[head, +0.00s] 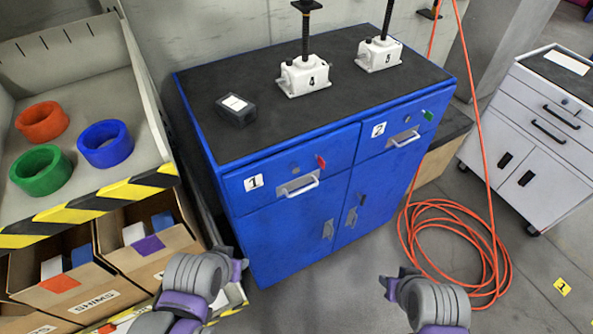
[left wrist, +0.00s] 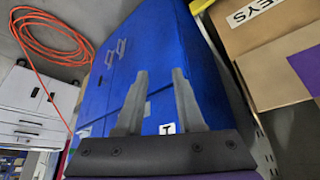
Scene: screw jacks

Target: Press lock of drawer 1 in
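Drawer 1 (head: 240,202) is the upper left drawer of the blue cabinet and looks closed. It bears a white label "1" (head: 254,183) and a metal handle (head: 301,187). A small round lock-like fitting (head: 295,168) and a red key-like piece (head: 321,161) are on its front; I cannot tell whether the lock is in or out. My left gripper (head: 240,262) is in front of the cabinet, low and left, apart from the drawer. In the left wrist view its fingers (left wrist: 159,100) are spread and empty. My right gripper (head: 392,280) is low at right; its fingers are unclear.
Drawer 2 (head: 368,152) is beside it, with a green piece (head: 428,115). Screw jacks (head: 306,77) (head: 379,54) and a black box (head: 236,109) stand on the cabinet top. Bins (head: 150,240) are close at left. An orange hose (head: 455,245) lies coiled on the right floor.

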